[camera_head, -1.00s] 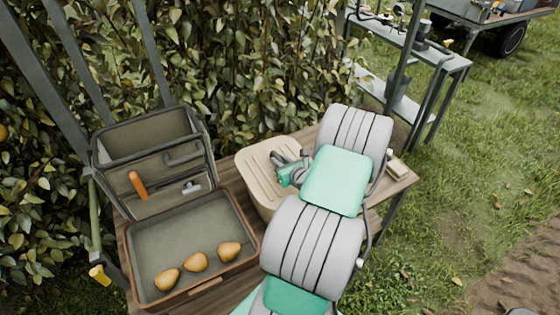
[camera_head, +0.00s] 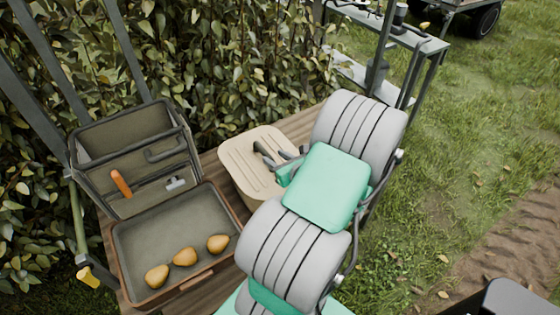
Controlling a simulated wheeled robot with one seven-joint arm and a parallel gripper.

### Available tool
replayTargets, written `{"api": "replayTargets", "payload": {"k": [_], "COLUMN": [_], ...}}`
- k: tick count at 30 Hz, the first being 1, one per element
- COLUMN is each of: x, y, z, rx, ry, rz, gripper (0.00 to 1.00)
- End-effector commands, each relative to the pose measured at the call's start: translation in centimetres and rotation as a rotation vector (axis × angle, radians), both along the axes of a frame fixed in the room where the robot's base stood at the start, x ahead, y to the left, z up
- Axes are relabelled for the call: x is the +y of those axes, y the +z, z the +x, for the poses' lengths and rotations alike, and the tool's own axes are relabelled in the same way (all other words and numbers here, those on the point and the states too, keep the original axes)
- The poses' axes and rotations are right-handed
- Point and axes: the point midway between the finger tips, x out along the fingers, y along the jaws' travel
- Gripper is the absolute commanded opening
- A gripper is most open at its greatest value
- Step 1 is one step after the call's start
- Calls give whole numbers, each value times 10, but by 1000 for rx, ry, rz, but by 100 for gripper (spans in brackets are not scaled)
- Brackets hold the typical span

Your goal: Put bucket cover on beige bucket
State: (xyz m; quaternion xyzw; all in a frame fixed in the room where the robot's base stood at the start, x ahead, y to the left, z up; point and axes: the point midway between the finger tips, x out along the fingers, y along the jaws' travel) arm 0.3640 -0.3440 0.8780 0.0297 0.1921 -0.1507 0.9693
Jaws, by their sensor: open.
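The beige bucket (camera_head: 237,191) stands on the wooden table, right of the open case. Its ribbed beige cover (camera_head: 240,162) lies on top and looks roughly level with the rim. Whether it is seated all the way round cannot be told, since my arm hides the right side. My gripper (camera_head: 267,153) is open over the right half of the cover, with dark fingers at or just above its surface. Contact with the cover cannot be made out.
An open case (camera_head: 120,262) with several pears (camera_head: 185,257) and an orange-handled tool (camera_head: 121,183) in its lid stands on the left. A leafy hedge (camera_head: 235,70) rises behind the table. A metal rack (camera_head: 400,40) stands at the back right. Open grass lies to the right.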

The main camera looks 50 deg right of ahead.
Motion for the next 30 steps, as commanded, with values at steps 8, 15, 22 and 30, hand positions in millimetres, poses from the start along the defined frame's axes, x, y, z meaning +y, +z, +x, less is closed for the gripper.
{"api": "replayTargets", "payload": {"k": [8, 15, 22, 30], "x": [10, 70, 205, 319], "y": [13, 15, 32, 99], "z": [-30, 17, 53, 14], "rx": [0, 203, 502, 470], "ry": [0, 390, 1316, 2212], "rz": [-1, -287, -1065, -1978], "gripper": [41, 41, 41, 41]}}
